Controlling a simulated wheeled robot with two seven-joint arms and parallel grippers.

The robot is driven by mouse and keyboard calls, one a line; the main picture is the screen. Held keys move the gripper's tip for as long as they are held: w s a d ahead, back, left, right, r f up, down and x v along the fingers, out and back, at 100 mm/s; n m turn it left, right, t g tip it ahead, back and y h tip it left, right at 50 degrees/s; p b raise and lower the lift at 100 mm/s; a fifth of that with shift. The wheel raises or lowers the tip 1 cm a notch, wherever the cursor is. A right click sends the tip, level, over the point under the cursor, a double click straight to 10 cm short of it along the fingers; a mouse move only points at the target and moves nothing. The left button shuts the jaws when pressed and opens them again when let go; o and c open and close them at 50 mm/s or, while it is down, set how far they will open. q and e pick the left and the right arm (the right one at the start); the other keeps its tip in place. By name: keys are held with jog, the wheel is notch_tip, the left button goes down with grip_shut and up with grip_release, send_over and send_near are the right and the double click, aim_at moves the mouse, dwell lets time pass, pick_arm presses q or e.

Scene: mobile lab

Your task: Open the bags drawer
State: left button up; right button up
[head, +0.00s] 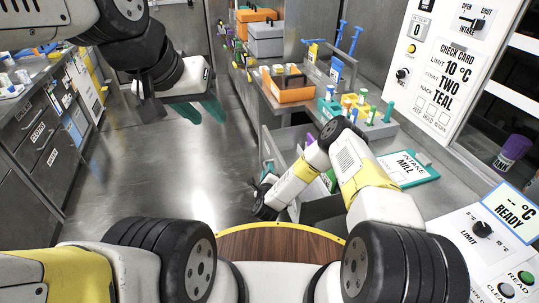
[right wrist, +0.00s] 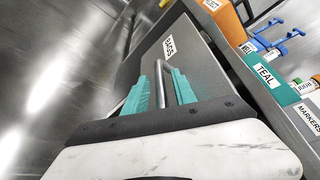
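The bags drawer has a grey front with a white BAGS label (right wrist: 169,47) and a bar handle (right wrist: 161,88) in the right wrist view. My right gripper (right wrist: 164,80) has its teal fingers on both sides of this bar, close against it, and looks shut on it. In the head view a grey drawer (head: 268,150) stands pulled out below the counter, with purple and green things inside. My right arm covers much of it, and my right gripper is at its front, mostly hidden. My left gripper (head: 203,112) hangs empty at the upper left, teal fingers apart.
The counter holds an orange box (head: 292,92), a rack of coloured tubes (head: 362,118) and a teal INTAKE MILL clipboard (head: 408,168). A control panel (head: 500,245) is at the lower right. Cabinets (head: 40,140) line the left. The floor (head: 170,170) between is clear.

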jog(key=shift+s, duration=0.1)
jog(key=v, duration=0.7)
jog(key=shift+s, duration=0.35)
dwell(0.4)
